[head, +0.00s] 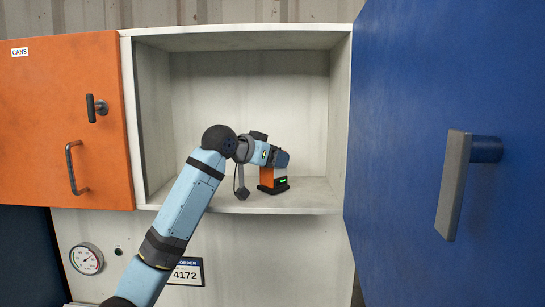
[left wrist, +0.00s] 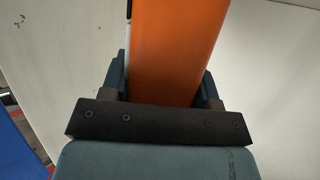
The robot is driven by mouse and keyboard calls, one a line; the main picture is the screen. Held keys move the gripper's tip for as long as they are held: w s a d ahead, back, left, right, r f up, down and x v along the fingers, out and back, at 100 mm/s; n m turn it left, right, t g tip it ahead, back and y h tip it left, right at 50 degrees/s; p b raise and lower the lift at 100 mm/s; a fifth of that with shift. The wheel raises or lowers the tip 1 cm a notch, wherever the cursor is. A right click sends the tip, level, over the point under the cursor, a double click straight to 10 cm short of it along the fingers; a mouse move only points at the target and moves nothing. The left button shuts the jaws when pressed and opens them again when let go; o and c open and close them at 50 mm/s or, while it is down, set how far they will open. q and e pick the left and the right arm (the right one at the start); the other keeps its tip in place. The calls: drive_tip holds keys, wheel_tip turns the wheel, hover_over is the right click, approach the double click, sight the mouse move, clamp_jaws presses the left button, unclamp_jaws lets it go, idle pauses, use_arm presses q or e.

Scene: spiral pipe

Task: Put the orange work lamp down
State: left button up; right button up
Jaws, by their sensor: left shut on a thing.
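The orange work lamp (head: 267,179) is upright inside the open cabinet compartment, at its floor, with a dark base and a small green light. In the head view my left gripper (head: 279,160) reaches in from the left and is at the top of the lamp. In the left wrist view the lamp's orange body (left wrist: 172,50) fills the space between the two fingers of my left gripper (left wrist: 165,80), which is shut on it. The lamp's base looks to be at the shelf floor (head: 310,196); I cannot tell if it bears fully on it. My right gripper is not in view.
A blue door (head: 420,90) with a grey handle (head: 453,185) stands open on the right. An orange door (head: 60,120) labelled CANS is at the left. The compartment's back wall (head: 240,90) is bare and the shelf is otherwise empty. A gauge (head: 86,258) is below.

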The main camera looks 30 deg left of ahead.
use_arm(q)
drive_tip(key=shift+a+f, duration=0.1)
drive_tip(key=shift+f, duration=0.05)
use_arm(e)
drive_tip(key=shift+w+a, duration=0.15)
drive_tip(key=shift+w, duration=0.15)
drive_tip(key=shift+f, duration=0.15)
use_arm(q)
drive_tip(key=o, duration=1.1)
drive_tip(key=shift+f, duration=0.1)
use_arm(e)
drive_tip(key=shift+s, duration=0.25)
use_arm(q)
drive_tip(key=b+v, duration=0.4)
drive_tip(key=v, duration=0.8)
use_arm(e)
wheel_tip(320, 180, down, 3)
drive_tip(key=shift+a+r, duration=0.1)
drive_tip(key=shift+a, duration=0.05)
